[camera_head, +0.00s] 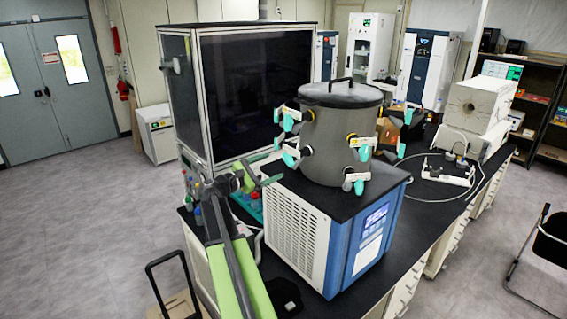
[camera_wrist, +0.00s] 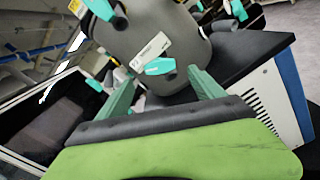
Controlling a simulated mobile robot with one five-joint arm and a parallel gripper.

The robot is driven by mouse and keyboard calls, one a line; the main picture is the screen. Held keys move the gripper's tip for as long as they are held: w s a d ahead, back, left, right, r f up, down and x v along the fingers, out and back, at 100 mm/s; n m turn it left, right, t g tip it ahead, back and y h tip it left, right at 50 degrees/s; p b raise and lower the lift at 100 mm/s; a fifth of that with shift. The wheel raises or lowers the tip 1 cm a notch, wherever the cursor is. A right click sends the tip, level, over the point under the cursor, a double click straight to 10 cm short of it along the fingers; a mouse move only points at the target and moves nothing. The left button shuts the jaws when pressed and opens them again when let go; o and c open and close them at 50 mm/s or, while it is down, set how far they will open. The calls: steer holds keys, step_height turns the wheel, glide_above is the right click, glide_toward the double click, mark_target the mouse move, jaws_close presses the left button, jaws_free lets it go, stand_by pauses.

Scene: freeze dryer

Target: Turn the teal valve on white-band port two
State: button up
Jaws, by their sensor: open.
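A grey drum (camera_head: 338,130) with a black lid carries several ports with teal valve handles. White-labelled ports show on its lower left, with a teal valve (camera_head: 290,160), and lower front, with another teal valve (camera_head: 359,187). The port numbers are too small to read. My gripper (camera_head: 272,167) is open and empty, left of the drum. In the wrist view my gripper (camera_wrist: 162,73) has its fingers apart, and a teal valve (camera_wrist: 160,66) beneath a white label (camera_wrist: 150,48) appears between their tips. Contact cannot be told.
The drum stands on a white and blue freeze dryer base (camera_head: 300,228) on a black bench. A dark-windowed cabinet (camera_head: 255,90) stands behind my arm. Yellow-labelled ports (camera_head: 357,142) with other valves crowd the drum. Open floor lies left.

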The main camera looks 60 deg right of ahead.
mark_target(286, 161)
steer(key=x, duration=0.6)
steer(key=shift+s+d, duration=0.1)
steer(key=shift+d, duration=0.15)
steer(key=c, duration=1.4)
steer(key=shift+m, duration=0.4)
steer(key=m, duration=0.5)
steer(key=shift+f+m, duration=0.1)
steer(key=shift+m, duration=0.2)
steer(key=m, duration=0.5)
steer(key=shift+m, duration=0.4)
